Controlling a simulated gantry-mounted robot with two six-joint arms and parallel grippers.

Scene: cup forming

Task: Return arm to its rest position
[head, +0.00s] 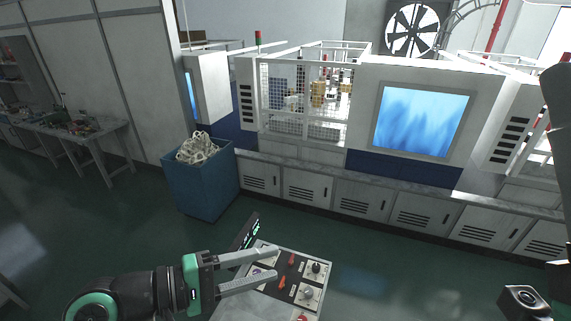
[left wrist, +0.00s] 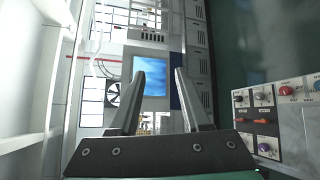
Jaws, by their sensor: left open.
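My left gripper (head: 274,264) comes in from the lower left in the head view. Its two fingers are spread and point right, with nothing between them. In the head view they overlap the upper left part of a grey control panel (head: 318,268) with knobs and red switches. In the left wrist view my left gripper (left wrist: 167,70) also shows two separate, empty fingers. There the control panel (left wrist: 278,128) is off to the right, apart from the fingers. My right gripper cannot be made out.
A blue bin (head: 200,190) with pale coiled material stands beyond the panel. A white machine (head: 365,128) with a blue screen (head: 422,118) and vented cabinets (head: 360,202) spans the back. A workbench (head: 85,135) is far left. Green floor (head: 130,225) between is clear.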

